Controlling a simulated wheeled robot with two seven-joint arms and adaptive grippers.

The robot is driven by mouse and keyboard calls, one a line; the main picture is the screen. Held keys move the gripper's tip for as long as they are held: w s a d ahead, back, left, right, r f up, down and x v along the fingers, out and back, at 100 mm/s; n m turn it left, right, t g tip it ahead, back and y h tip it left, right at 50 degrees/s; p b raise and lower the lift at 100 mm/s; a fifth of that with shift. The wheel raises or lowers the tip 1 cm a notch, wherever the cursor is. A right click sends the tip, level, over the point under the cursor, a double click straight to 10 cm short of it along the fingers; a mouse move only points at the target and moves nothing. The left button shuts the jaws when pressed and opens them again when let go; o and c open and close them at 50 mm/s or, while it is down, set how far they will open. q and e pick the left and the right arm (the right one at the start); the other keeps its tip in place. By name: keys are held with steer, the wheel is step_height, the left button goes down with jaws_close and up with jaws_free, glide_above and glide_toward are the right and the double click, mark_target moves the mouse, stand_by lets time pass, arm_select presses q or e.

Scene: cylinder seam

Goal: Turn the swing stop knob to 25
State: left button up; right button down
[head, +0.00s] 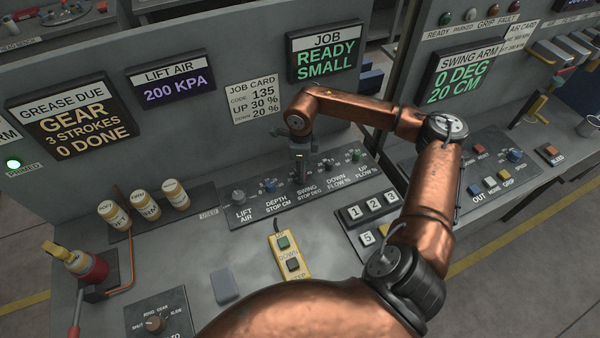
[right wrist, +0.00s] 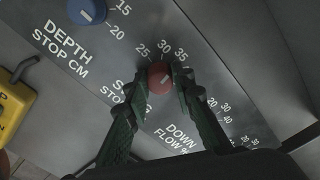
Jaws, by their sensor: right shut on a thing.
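The swing stop knob (right wrist: 158,77) is a small round red knob in the right wrist view, with a white pointer mark. The numbers 25, 30 and 35 stand around its far side. Its mark seems to face up and right, near 30 to 35, but I cannot read it exactly. My right gripper (right wrist: 160,80) is shut on the knob, with one dark green finger on each side. In the head view my right gripper (head: 300,158) points down onto the knob row above the SWING STOP DEG label, and it hides the knob. My left gripper is not in view.
A blue depth stop knob (right wrist: 87,10) sits beside it; down flow (head: 329,163) and up flow (head: 355,156) knobs stand close on the right. A yellow pendant (head: 290,262) lies in front. The swing arm display (head: 461,82) reads 0 DEG, 20 CM.

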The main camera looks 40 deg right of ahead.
steer(key=n+b, duration=0.1)
steer(key=n, duration=0.2)
steer(key=shift+w+n, duration=0.1)
steer(key=shift+n, duration=0.3)
steer(key=n+b, duration=0.1)
steer(key=n, duration=0.2)
steer(key=shift+n, duration=0.3)
steer(key=n+b, duration=0.1)
steer(key=n, duration=0.2)
steer(key=shift+n, duration=0.3)
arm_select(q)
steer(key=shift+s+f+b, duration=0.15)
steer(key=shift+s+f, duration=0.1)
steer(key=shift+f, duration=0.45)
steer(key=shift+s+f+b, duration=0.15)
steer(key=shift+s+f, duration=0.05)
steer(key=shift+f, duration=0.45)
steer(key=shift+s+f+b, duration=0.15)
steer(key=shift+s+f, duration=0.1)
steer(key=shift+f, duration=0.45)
arm_select(e)
steer(key=shift+n, duration=1.8)
steer(key=c, duration=1.6)
jaws_free()
